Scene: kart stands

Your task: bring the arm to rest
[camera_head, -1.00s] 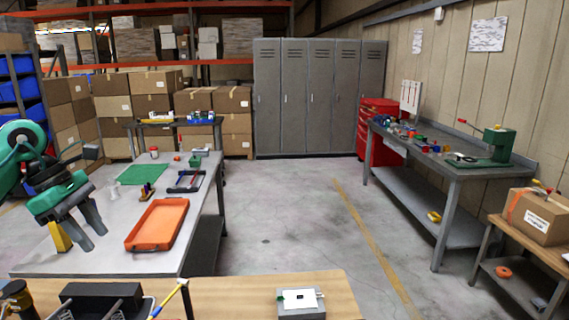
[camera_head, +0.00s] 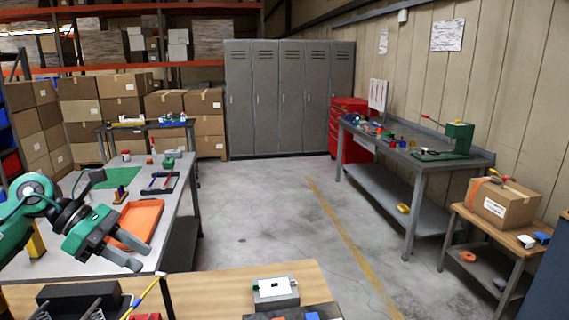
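My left arm comes in from the left in the head view. Its green and grey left gripper (camera_head: 143,258) is above the near part of the grey workbench (camera_head: 68,262), in front of the orange tray (camera_head: 140,219) and partly covering it. The two grey fingers are apart, with nothing seen between them. My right gripper is not in view.
A green mat (camera_head: 92,178) and a dark tool tray (camera_head: 160,184) lie farther back on the bench. A wooden table (camera_head: 210,287) with a grey device (camera_head: 275,293) is in front. The floor (camera_head: 270,210) between the benches is clear.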

